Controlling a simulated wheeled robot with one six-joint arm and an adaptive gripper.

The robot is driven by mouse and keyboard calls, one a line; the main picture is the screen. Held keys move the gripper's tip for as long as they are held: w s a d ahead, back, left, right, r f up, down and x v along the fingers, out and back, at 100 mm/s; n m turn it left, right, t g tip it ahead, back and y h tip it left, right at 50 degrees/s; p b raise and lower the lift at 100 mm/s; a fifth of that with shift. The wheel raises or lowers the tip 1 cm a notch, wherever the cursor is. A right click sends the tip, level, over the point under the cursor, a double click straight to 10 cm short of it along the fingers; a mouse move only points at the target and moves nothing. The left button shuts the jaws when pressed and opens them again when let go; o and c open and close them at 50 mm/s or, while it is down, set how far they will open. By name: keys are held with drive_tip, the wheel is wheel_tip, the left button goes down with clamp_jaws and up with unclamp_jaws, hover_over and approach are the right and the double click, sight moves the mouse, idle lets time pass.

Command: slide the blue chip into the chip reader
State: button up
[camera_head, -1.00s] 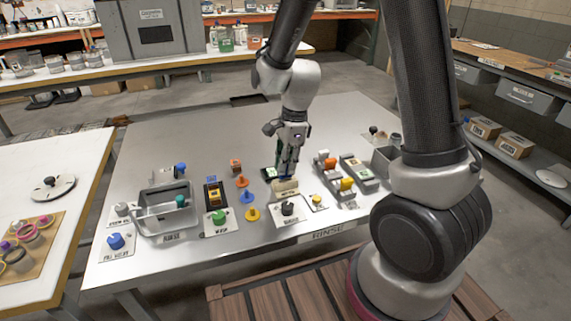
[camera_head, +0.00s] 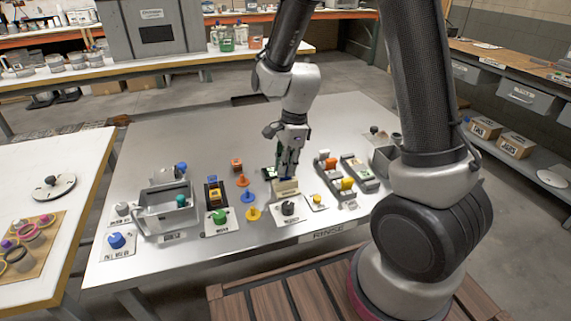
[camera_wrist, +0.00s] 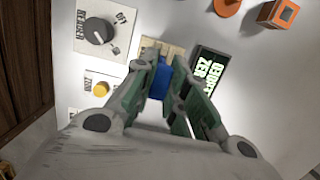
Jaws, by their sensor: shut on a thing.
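The blue chip (camera_wrist: 159,80) is between my fingers in the wrist view, at the edge of a beige slotted block that looks like the chip reader (camera_wrist: 169,48). I cannot tell whether the chip is inside its slot. My gripper (camera_wrist: 160,88) is shut on the chip and points down. In the head view my gripper (camera_head: 287,173) is right above and behind the beige chip reader (camera_head: 286,188), and the chip is too small or hidden to make out. A dark display with green text (camera_wrist: 211,70) lies beside the reader.
A black knob on a white plate (camera_head: 288,208) and a yellow button (camera_head: 317,200) stand in front of the reader. Racks of coloured pieces (camera_head: 340,175) are close on the right. Blue (camera_head: 248,197) and yellow (camera_head: 252,214) pegs stand on the left.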

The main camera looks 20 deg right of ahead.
drive_tip(key=shift+f, duration=1.1)
drive_tip(key=shift+r, duration=1.45)
drive_tip(key=shift+s, duration=0.1)
